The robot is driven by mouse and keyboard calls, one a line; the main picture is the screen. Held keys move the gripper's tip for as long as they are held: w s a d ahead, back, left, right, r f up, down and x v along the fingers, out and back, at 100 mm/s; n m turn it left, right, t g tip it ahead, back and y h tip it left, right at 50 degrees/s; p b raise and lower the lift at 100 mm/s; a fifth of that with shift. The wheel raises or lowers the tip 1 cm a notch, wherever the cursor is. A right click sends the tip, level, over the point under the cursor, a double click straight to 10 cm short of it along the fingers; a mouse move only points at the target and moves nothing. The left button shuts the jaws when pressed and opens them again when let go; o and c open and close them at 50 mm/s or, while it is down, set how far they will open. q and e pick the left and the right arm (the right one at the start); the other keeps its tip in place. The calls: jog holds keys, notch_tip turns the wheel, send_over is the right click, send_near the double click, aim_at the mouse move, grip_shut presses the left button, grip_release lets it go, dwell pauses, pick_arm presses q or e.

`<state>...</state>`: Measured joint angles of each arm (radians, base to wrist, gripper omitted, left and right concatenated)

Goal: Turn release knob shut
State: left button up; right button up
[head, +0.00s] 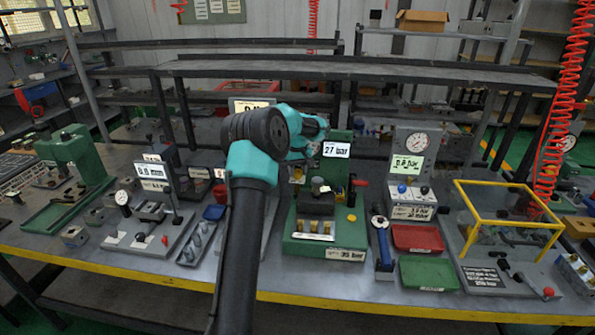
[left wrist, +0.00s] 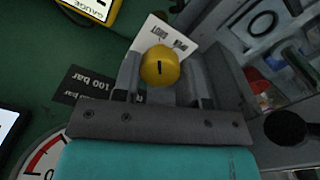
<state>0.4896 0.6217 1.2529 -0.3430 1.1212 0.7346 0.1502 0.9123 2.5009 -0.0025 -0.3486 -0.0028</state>
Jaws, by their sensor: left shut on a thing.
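The release knob (left wrist: 160,68) is a round yellow knob with a dark slot mark, on a green panel (left wrist: 50,45). In the left wrist view it sits between the two grey fingers of my left gripper (left wrist: 163,80), which is shut on it. A white label (left wrist: 160,35) with upside-down lettering, apparently OPEN and SHUT, lies behind the knob. In the head view my left arm reaches the green test stand (head: 310,240), whose display (head: 336,149) reads 27 bar. My left wrist hides the knob and fingertips there. My right gripper is not in view.
A gauge dial (left wrist: 40,158) and a dark 100 bar label (left wrist: 85,85) are close to the gripper. Red (head: 417,238) and green (head: 428,273) trays lie right of the stand. A yellow frame (head: 510,187) stands further right. Fixtures crowd the table on both sides.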

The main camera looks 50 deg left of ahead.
aim_at(298, 171)
pick_arm(q)
jog(key=o, duration=0.9)
notch_tip(298, 171, up, 17)
jog(key=shift+r, duration=0.2)
dwell(0.4)
dwell(0.4)
